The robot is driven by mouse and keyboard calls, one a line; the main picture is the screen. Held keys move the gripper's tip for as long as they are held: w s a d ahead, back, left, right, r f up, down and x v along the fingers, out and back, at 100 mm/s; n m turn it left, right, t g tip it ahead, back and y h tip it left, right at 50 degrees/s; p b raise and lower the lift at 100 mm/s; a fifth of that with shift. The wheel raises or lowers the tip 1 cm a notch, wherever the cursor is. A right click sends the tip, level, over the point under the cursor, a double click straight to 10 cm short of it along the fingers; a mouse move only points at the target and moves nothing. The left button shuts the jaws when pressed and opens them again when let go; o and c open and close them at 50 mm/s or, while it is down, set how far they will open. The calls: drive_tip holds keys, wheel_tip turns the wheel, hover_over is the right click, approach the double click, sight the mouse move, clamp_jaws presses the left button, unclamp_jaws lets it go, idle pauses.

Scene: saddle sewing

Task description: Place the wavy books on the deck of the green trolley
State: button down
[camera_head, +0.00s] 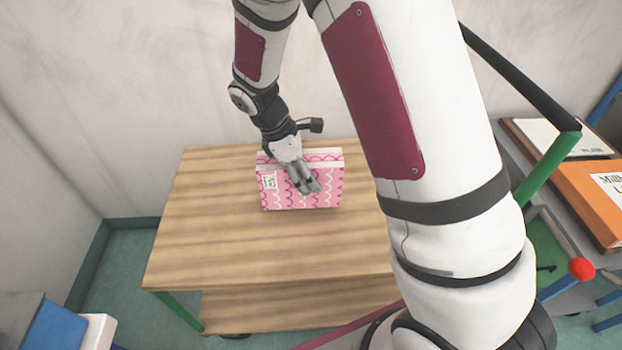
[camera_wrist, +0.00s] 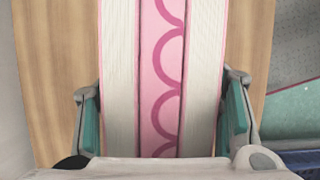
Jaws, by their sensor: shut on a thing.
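The wavy books (camera_head: 325,190) are a pink block with white and dark pink wavy lines and a small white label. They are over the middle of the trolley's wooden deck (camera_head: 200,235), near its back edge; I cannot tell whether they touch it. My gripper (camera_head: 305,183) is shut on them from above. In the wrist view the books (camera_wrist: 160,70) show cream page edges either side of a pink wavy band, between the teal pads of my gripper (camera_wrist: 162,118). A green trolley leg (camera_head: 180,312) shows at the front left.
The deck is bare around the books. At right, a green post with a black bar (camera_head: 548,175) stands before a shelf with an orange binder (camera_head: 575,185). A red knob (camera_head: 582,268) is below. A blue-and-white object (camera_head: 50,330) is at bottom left. Walls stand behind and left.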

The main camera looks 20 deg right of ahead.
drive_tip(key=shift+w, duration=0.4)
wheel_tip(320, 180, down, 4)
drive_tip(key=shift+r+b, duration=0.25)
drive_tip(key=shift+b, duration=0.4)
drive_tip(key=shift+c, duration=1.9)
unclamp_jaws()
